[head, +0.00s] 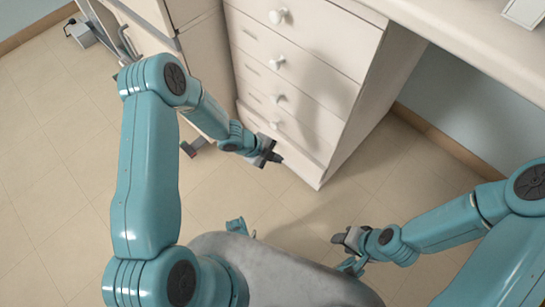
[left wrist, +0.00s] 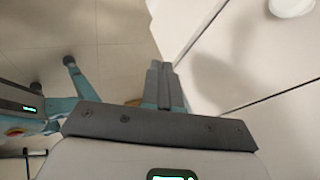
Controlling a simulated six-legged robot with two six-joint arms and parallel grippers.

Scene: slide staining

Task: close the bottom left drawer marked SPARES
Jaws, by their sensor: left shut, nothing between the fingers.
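The white drawer unit (head: 305,65) stands at the top middle of the head view, with round knobs down its front. I cannot read a SPARES marking. My left gripper (head: 274,158) is shut and empty, low in front of this drawer. In the left wrist view its fingers (left wrist: 163,78) are together beside a pale panel (left wrist: 225,75), with a seam and part of a knob. Contact cannot be told. My right gripper (head: 343,238) is away from the unit, near the floor; its jaws are unclear.
A worktop (head: 470,35) extends right from the drawer unit, with open space beneath it. Another pale cabinet (head: 205,60) adjoins the unit on the left.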

